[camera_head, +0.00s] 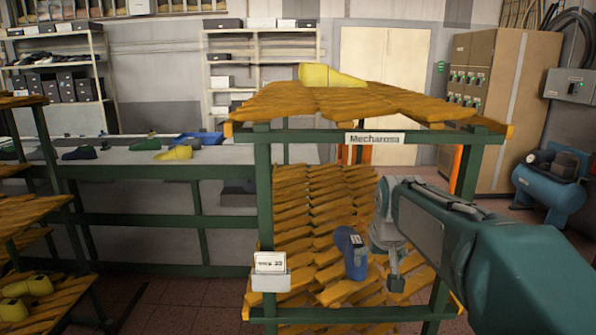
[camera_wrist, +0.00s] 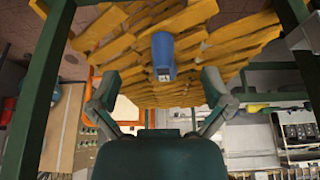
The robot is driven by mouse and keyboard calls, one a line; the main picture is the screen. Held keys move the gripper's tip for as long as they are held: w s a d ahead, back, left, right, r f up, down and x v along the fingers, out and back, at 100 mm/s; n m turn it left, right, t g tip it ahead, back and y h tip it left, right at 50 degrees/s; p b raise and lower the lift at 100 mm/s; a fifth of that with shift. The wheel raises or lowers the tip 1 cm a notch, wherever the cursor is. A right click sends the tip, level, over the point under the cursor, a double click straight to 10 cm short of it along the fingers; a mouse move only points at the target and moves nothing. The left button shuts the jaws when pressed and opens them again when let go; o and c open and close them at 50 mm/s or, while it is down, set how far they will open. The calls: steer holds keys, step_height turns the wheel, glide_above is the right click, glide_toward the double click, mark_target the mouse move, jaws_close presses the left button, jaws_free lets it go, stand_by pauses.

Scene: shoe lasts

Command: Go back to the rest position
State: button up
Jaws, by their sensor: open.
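My arm reaches in from the right in the head view, and my gripper (camera_head: 388,262) is at the front of the green-framed rack (camera_head: 262,190). A blue shoe last (camera_head: 350,253) stands on the rack's lower shelf, just left of my gripper. In the wrist view my gripper (camera_wrist: 158,92) has its two fingers spread wide with nothing between the tips. The blue last also shows there (camera_wrist: 163,54), beyond the fingertips and apart from them.
A bench (camera_head: 200,158) with several lasts stands behind at left. A blue compressor (camera_head: 549,190) and brown cabinet (camera_head: 515,100) are at right.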

steer(key=s+f, duration=0.2)
steer(key=s, duration=1.1)
steer(key=s+f+t, duration=0.1)
steer(key=s+f, duration=0.1)
steer(key=s, duration=1.1)
steer(key=shift+a+f, duration=0.35)
steer(key=shift+f, duration=0.05)
